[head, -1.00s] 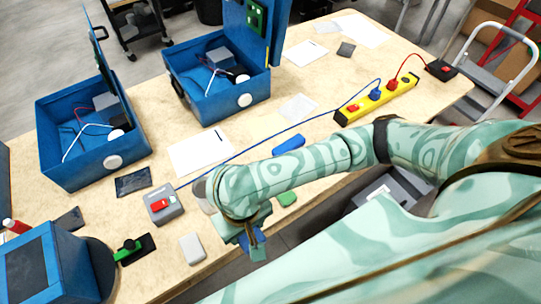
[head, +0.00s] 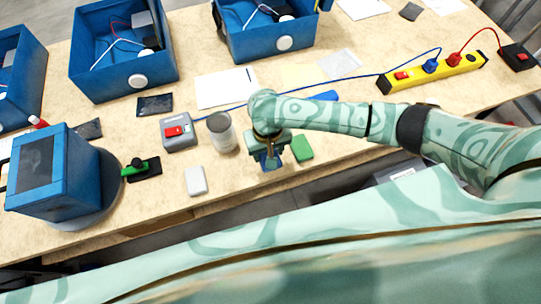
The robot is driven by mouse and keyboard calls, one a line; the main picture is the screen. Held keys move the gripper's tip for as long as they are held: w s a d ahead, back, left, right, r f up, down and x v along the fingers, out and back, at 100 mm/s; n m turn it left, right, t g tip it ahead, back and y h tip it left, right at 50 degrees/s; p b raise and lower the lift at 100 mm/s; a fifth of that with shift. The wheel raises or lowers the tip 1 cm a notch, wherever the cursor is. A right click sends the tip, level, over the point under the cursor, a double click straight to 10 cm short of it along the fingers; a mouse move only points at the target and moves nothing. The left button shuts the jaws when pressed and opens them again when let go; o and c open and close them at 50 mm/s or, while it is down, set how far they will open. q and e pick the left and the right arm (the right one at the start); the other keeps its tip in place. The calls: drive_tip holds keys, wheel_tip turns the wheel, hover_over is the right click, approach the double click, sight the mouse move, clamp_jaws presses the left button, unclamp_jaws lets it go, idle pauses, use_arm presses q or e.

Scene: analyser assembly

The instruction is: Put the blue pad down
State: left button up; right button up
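My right gripper (head: 268,148) comes in from the right and points down near the table's front edge. A small blue pad (head: 269,161) shows between its fingers, partly hidden by them. The gripper looks shut on it; I cannot tell whether the pad touches the table. A green pad (head: 302,148) lies just right of the gripper. A white pad (head: 195,181) lies to the left, near the front edge. My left gripper is not in view.
A metal can (head: 221,133) stands close left of the gripper, beside a grey box with a red switch (head: 179,132). A blue device with a screen (head: 58,172) stands at left. Open blue housings (head: 125,82) stand behind. A yellow power strip (head: 432,71) lies at right. Bare table lies between white pad and gripper.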

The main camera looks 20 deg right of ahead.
drive_tip(key=shift+w+d+f+b, duration=0.25)
drive_tip(key=shift+w+f, duration=0.2)
drive_tip(key=shift+f, duration=0.15)
drive_tip(key=shift+w+d+f+b, duration=0.2)
drive_tip(key=shift+w+f, duration=0.2)
drive_tip(key=shift+f, duration=0.15)
wheel_tip(320, 180, down, 4)
drive_tip(key=shift+w+d+r+b, duration=0.15)
drive_tip(key=shift+b, duration=0.9)
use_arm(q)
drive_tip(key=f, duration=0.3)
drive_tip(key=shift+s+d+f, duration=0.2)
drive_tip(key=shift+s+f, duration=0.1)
use_arm(e)
drive_tip(key=shift+r, duration=0.1)
drive_tip(key=o, duration=0.9)
drive_tip(key=shift+o, duration=0.2)
